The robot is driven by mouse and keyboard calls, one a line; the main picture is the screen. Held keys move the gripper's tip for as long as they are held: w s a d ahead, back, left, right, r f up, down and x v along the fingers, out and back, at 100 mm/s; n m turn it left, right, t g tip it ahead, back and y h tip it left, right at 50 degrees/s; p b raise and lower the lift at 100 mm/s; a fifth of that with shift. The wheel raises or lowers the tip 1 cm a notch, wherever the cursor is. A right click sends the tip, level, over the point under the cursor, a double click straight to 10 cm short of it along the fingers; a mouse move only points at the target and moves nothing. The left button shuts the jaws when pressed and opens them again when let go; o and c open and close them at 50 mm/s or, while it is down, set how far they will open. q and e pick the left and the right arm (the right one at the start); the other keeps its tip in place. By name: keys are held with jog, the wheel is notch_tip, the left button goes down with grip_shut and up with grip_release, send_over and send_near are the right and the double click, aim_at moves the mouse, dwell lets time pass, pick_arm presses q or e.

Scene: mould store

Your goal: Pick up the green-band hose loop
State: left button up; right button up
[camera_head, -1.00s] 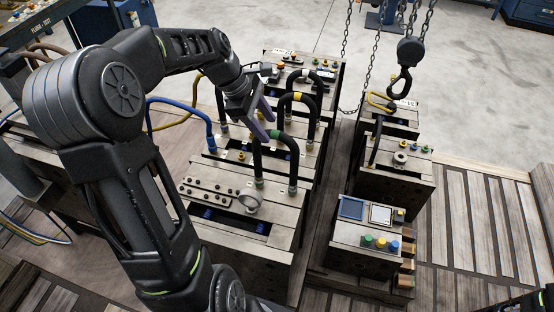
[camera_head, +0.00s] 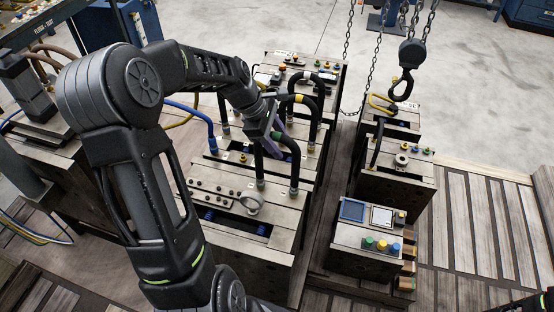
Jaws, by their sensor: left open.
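The green-band hose loop is a black arch (camera_head: 293,160) with a green band near its top. It stands upright on the front mould block, its two ends in fittings on the block's top. My left gripper (camera_head: 272,126) is open and right at the top of this loop, overlapping the band area in the head view. I cannot tell whether the fingers touch the hose or straddle it. The gripper and wrist hide part of the arch's top. My right gripper is not in view.
A yellow-band hose loop (camera_head: 316,104) stands close behind, with another black loop beyond it. A blue hose (camera_head: 193,110) runs at the left. A hook (camera_head: 402,84) hangs on chains over the right-hand blocks. A gap separates the two block rows.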

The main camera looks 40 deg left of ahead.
pick_arm(q)
jog(key=shift+w+d+f, duration=0.15)
jog(key=shift+f, duration=0.3)
jog(key=shift+c, duration=0.4)
grip_shut()
dwell(0.4)
